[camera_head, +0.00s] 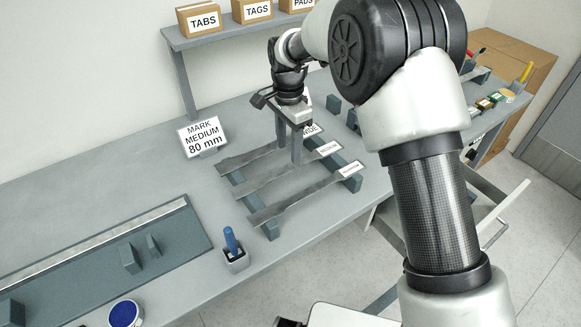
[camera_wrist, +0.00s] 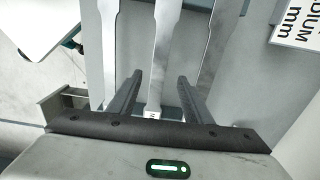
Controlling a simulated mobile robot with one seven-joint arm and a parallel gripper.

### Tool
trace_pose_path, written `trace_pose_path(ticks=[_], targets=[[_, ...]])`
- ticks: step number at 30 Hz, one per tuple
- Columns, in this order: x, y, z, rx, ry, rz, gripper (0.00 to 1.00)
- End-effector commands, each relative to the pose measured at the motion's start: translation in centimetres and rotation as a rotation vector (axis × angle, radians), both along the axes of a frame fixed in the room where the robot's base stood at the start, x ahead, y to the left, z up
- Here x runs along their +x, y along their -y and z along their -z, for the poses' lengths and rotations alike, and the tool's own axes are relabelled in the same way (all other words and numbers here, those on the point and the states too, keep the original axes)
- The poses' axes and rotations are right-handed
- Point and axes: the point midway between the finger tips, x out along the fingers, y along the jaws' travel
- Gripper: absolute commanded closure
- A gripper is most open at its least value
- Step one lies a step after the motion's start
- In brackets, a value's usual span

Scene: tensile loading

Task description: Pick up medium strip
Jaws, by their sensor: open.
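The medium strip (camera_head: 262,184) is the middle of three grey metal strips, lying across two dark supports on the bench. In the wrist view the middle strip (camera_wrist: 161,38) runs lengthwise between my fingers. My gripper (camera_head: 290,158) points down over the right part of the strips. It is open, with nothing held. In the wrist view its fingertips (camera_wrist: 160,76) lie on either side of the middle strip, with gaps. I cannot tell how far the tips are above it.
The other strips lie close on both sides: a rear one (camera_head: 240,162) and a front one (camera_head: 280,208). A sign (camera_head: 202,136) reads "MARK MEDIUM 80 mm". A blue marker (camera_head: 231,240) stands in a holder. A ruler fixture (camera_head: 90,262) is at left. A shelf (camera_head: 225,36) holds boxes.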

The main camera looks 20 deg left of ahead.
Motion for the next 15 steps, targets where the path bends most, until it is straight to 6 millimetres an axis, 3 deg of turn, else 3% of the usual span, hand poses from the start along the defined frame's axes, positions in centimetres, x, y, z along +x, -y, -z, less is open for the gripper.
trace_pose_path(ticks=[10,15], targets=[[0.1,0.5,4.4,-0.001,-0.003,0.000,0.55],[0.2,0.4,5.2,0.001,0.001,0.000,0.55]])
